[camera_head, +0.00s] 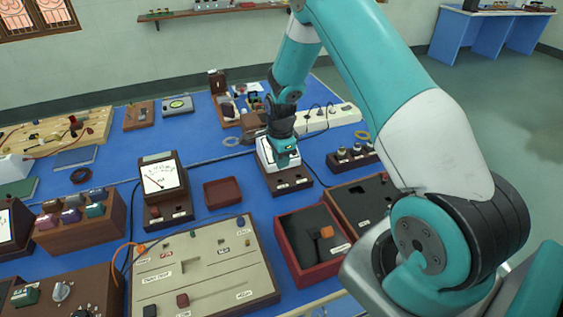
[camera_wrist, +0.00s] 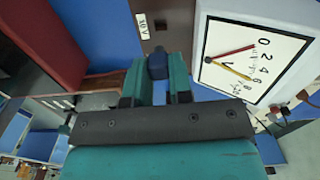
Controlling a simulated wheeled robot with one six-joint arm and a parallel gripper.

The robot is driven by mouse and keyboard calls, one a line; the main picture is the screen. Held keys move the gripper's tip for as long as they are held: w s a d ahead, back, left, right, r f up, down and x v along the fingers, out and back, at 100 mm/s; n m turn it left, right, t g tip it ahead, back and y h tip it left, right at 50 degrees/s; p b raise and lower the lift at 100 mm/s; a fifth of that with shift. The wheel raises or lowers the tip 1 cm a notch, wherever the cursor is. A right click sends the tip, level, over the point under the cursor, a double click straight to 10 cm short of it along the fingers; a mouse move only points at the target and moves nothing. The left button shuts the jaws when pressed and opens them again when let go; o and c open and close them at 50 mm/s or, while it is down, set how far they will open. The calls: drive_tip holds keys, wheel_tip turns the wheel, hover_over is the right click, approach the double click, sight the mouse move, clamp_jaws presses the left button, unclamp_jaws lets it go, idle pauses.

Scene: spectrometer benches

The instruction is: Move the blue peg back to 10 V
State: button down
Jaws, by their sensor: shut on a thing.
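The blue peg (camera_wrist: 157,66) is between the two teal fingers of my gripper (camera_wrist: 160,78), which is shut on it. In the wrist view the peg is beside a brown meter base (camera_wrist: 168,8) that bears a label reading 10 V (camera_wrist: 143,26) and a dark hole. I cannot tell whether the peg's lower end touches the base. The meter face (camera_wrist: 250,55), with a red and a yellow needle and a V scale, is to the right. In the head view my gripper (camera_head: 285,160) is at the front of the white meter (camera_head: 264,152), hiding the peg.
A red tray (camera_head: 222,192) lies left of the meter base, and a red-walled box (camera_head: 285,235) stands in front. Another meter (camera_head: 163,177) is further left. A white power strip (camera_head: 335,118) with cables is behind. Blue bench top shows between them.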

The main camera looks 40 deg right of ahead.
drive_tip(key=shift+d+f+m, duration=0.2)
drive_tip(key=shift+m, duration=0.1)
drive_tip(key=shift+f+b, duration=2.35)
drive_tip(key=shift+f, duration=0.85)
drive_tip(key=c, duration=0.9)
unclamp_jaws()
drive_tip(key=shift+c, duration=0.2)
wheel_tip(320, 180, up, 18)
drive_tip(key=b, duration=0.2)
drive_tip(key=shift+f, duration=0.25)
